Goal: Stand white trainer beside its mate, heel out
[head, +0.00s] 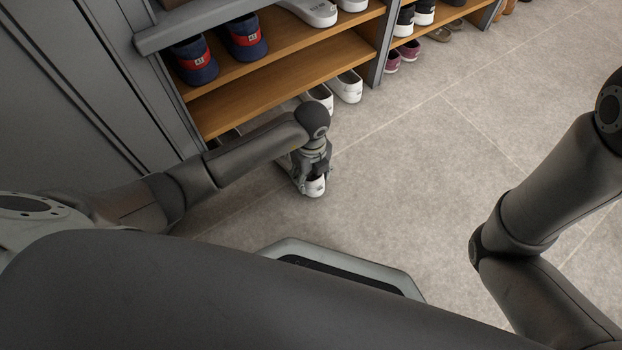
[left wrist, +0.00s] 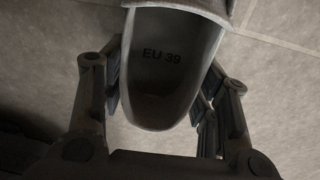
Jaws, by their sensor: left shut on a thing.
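A white trainer (head: 315,187) shows under my left gripper (head: 312,172), low over the floor in front of the bench. My left gripper is shut on it, and the fingers hide much of the shoe. In the left wrist view, the trainer (left wrist: 172,70) lies between the two fingers of the gripper (left wrist: 165,100), with "EU 39" readable inside it. I cannot tell whether its sole touches the floor. White shoes (head: 346,87) stand in the bottom row of the bench, beyond the gripper; which is the mate I cannot tell. My right gripper is out of view.
The wooden bench (head: 290,72) has blue-and-red shoes (head: 244,38) and white shoes on its upper shelf. Maroon shoes (head: 393,61) stand in the lower row farther right. The tiled floor (head: 420,170) in front is clear.

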